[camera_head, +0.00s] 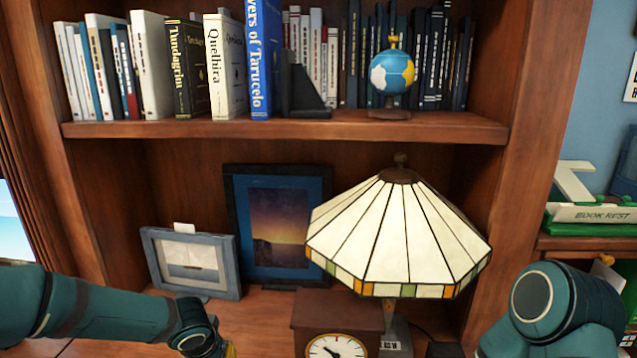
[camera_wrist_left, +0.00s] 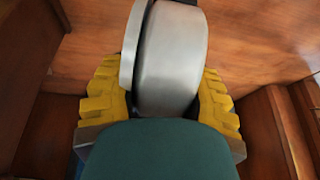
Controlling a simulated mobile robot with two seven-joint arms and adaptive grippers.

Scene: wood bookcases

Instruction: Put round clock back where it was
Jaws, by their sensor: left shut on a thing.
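My left gripper (camera_wrist_left: 163,95) has its yellow fingers closed on either side of a round silver metal thing (camera_wrist_left: 172,60), which looks like the round clock seen from its back or side. Its face is not visible. In the head view only a bit of my left gripper (camera_head: 229,350) shows at the bottom edge, left of a brown wooden clock, and the held thing is out of sight. My right arm shows at the lower right, but its gripper is outside the frame.
The brown wooden clock (camera_head: 338,345) stands below a stained-glass lamp (camera_head: 398,235). Two picture frames (camera_head: 193,265) (camera_head: 283,225) stand at the back left. The upper shelf (camera_head: 285,129) holds books and a small globe (camera_head: 391,73). Bare surface shows near the small frame.

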